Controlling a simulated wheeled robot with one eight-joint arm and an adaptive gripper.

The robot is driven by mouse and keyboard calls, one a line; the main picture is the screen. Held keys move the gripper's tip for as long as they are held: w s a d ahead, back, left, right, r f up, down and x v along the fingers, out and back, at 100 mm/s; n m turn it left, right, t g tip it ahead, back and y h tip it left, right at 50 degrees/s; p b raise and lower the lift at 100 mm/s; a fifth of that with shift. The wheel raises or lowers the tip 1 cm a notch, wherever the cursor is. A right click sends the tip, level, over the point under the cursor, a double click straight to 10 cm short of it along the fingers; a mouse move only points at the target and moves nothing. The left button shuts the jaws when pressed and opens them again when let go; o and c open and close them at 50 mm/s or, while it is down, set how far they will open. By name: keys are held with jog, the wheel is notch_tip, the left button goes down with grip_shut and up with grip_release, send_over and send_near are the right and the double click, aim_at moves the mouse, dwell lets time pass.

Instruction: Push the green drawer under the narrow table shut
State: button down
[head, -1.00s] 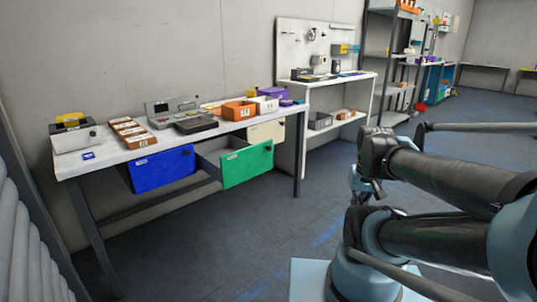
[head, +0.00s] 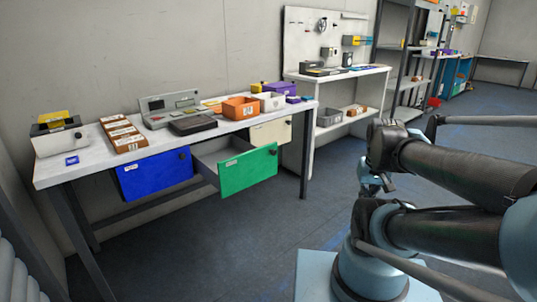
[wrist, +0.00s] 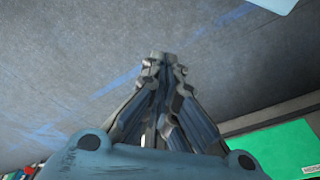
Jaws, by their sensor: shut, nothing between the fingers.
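The green drawer (head: 248,171) sticks out open from under the narrow white table (head: 75,173), with its inside partly showing behind the front panel. It has a dark round knob and a pale label. Part of its green front also shows at the lower right of the wrist view (wrist: 288,150). My gripper (wrist: 160,60) is shut and empty, over the floor and apart from the drawer. In the head view my arm stands right of the drawer, and its links hide most of the gripper.
A blue drawer (head: 155,174) and a cream drawer (head: 271,132) sit beside the green one. Boxes, bins and devices stand on the table, including an orange bin (head: 240,108). A white workbench (head: 340,73) stands behind at the right. The floor before the drawers is clear.

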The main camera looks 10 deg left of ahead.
aim_at(260, 164)
jog(key=shift+w, duration=0.4)
jog(key=w+a+r+n+g+y, duration=0.1)
jog(key=w+a+r+n+y, duration=0.2)
jog(key=w+a+n, duration=0.7)
jog(key=w+a+r+n+y, duration=0.3)
jog(key=w+a+r+n, duration=0.1)
jog(key=w+a+n, duration=0.6)
jog(key=w+a+f+n, duration=0.2)
jog(key=w+a+f, duration=0.1)
jog(key=a, duration=0.2)
jog(key=w+a+f+n+y, duration=0.1)
jog(key=w+a+f+n, duration=0.1)
jog(key=a+f, duration=0.2)
jog(key=w+a+f+n+g, duration=0.1)
jog(key=w+a+f+n, duration=0.1)
jog(key=a, duration=0.4)
jog(key=shift+w+f, duration=0.65)
jog(key=shift+w, duration=0.2)
jog(key=shift+w+a, duration=0.45)
jog(key=shift+a, duration=0.05)
